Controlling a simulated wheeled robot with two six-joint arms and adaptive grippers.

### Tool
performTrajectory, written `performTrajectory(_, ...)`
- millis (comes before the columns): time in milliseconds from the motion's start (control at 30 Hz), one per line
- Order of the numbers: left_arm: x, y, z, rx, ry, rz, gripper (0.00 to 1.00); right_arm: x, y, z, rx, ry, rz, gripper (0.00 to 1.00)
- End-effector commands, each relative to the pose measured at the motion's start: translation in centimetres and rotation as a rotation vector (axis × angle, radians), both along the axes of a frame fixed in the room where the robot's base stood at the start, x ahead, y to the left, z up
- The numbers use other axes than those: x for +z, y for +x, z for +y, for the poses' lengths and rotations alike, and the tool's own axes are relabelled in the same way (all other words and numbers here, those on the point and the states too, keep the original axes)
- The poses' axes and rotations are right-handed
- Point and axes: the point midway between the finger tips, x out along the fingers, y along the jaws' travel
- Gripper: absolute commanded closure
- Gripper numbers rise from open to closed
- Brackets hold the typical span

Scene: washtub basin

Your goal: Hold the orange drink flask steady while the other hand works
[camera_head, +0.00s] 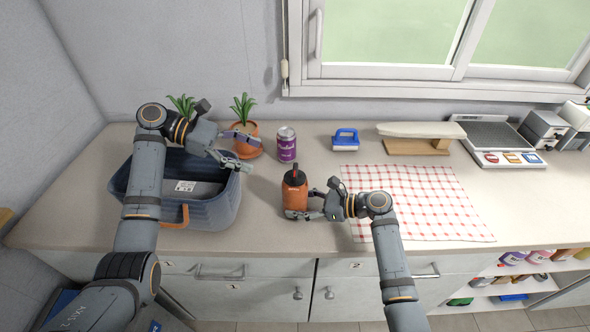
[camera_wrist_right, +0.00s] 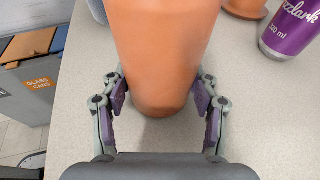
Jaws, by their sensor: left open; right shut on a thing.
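The orange drink flask (camera_head: 295,190) with a black lid stands upright on the counter near its front edge. My right gripper (camera_head: 302,203) is shut on it from the right, low on its body. In the right wrist view the flask (camera_wrist_right: 160,50) fills the middle, and the fingers of my right gripper (camera_wrist_right: 160,103) are on either side of it. My left gripper (camera_head: 250,153) is open and empty, above the right rim of the blue basin, near a potted plant.
The blue basin (camera_head: 226,205) holds a pale labelled item (camera_head: 186,187). A purple can (camera_head: 287,145) stands behind the flask, and a potted plant (camera_head: 247,141) is left of the can.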

Motion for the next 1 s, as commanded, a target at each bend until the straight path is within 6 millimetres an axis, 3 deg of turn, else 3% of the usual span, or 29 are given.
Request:
performTrajectory(267,-0.7,0.0,-1.2,0.001,0.011,0.022,0.25,-0.1,-0.1,0.0,0.0,0.0,0.002,0.59)
performTrajectory(700,-4.2,-0.7,-9.6,0.001,0.008,0.021,0.25,-0.1,0.0,0.0,0.0,-0.001,0.003,0.59)
performTrajectory(1000,-4.9,-0.8,-11.3,0.003,0.011,0.019,0.25,-0.1,0.0,0.0,0.001,-0.002,0.002,0.59)
